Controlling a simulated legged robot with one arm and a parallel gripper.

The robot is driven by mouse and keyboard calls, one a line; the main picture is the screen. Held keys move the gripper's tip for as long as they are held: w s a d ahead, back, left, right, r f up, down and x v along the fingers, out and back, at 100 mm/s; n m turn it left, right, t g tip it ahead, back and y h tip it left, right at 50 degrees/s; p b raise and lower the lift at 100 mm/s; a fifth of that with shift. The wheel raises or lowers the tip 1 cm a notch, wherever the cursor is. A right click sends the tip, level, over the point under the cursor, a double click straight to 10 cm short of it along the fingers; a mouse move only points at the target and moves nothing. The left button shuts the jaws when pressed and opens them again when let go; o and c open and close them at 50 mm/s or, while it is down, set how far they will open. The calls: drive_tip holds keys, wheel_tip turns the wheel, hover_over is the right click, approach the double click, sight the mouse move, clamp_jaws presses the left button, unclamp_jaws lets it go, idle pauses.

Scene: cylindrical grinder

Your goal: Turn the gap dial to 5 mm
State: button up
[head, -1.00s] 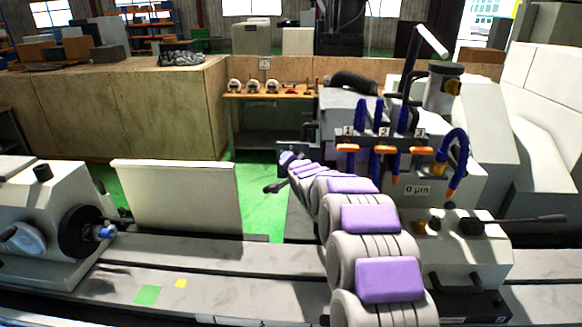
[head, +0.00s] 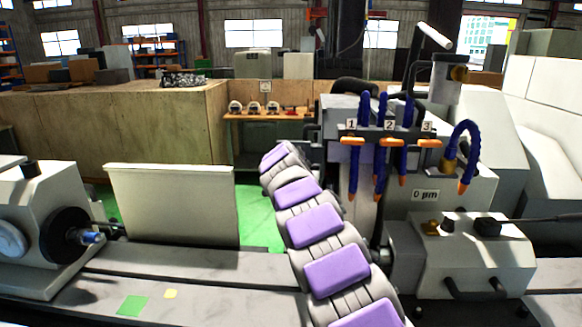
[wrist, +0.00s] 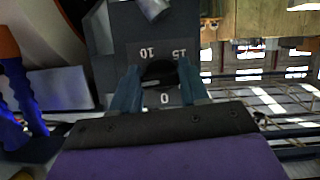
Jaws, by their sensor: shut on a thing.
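The gap dial (wrist: 160,72) is a dark round knob on a grey plate (wrist: 116,25) in the wrist view. The plate carries white marks 0, 10 and 15; 0 is on the near side, and 10 and 15 are on the far side, upside down. I see no 5 mark, and the knob's pointer is too dark to read. My gripper (wrist: 160,88) has its two blue-grey fingers on either side of the knob, shut on it. In the head view my arm reaches towards the grinder's back, and neither gripper nor dial can be made out.
The grinder's display (head: 425,195) reads 0 µm. Blue coolant hoses with orange fittings (head: 390,142), labelled 1, 2 and 3, hang right of my arm. A white panel (head: 170,205) stands left. A wooden partition (head: 150,130) and a small shelf (head: 265,116) are behind.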

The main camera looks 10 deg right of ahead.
drive_tip(key=shift+f+n+h, duration=0.45)
drive_tip(key=shift+n+h, duration=0.05)
drive_tip(key=shift+n, duration=0.1)
idle(0.3)
drive_tip(key=o, duration=1)
drive_tip(key=shift+w, duration=0.2)
drive_tip(key=shift+o, duration=0.2)
drive_tip(key=shift+s+r, duration=0.2)
drive_tip(key=shift+r, duration=0.1)
drive_tip(key=p+v, duration=0.1)
drive_tip(key=v, duration=1.6)
drive_tip(key=shift+a+p, duration=0.25)
drive_tip(key=shift+p, duration=0.1)
